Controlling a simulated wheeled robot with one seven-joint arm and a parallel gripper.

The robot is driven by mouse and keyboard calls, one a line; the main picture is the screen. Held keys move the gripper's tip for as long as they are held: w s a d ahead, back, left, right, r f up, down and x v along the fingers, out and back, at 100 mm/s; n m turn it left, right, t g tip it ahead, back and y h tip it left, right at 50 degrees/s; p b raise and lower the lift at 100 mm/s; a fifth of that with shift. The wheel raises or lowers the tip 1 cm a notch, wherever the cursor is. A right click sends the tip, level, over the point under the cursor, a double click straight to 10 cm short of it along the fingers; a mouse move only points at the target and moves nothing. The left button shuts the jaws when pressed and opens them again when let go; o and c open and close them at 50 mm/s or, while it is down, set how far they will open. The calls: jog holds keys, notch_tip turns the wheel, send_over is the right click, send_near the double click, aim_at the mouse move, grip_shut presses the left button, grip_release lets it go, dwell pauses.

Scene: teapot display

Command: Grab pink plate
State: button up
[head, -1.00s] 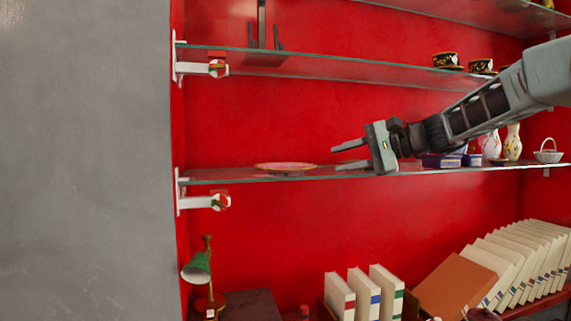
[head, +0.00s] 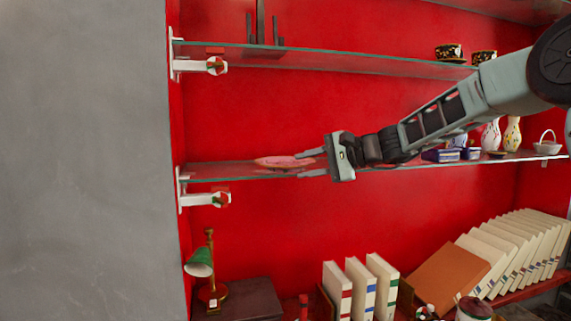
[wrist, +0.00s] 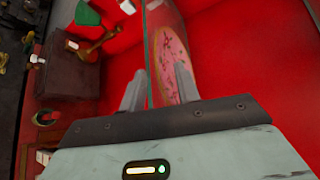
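The pink plate (head: 276,162) has a tan rim and lies on the middle glass shelf (head: 222,170), near its left end. It also shows in the wrist view (wrist: 168,55), with dark specks on its pink face. My gripper (head: 299,165) is open and empty at the plate's right side, its two fingers one above the other in the head view. In the wrist view, the right finger overlaps the plate and the shelf's glass edge runs between the fingers. I cannot tell whether a finger touches the plate.
An upper glass shelf (head: 330,56) runs above. Blue boxes (head: 440,155), vases (head: 512,134) and a white basket (head: 547,143) stand farther right on the plate's shelf. A green lamp (head: 200,262) and books (head: 360,287) are below. A grey wall (head: 80,160) is at left.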

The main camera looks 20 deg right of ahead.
grip_shut()
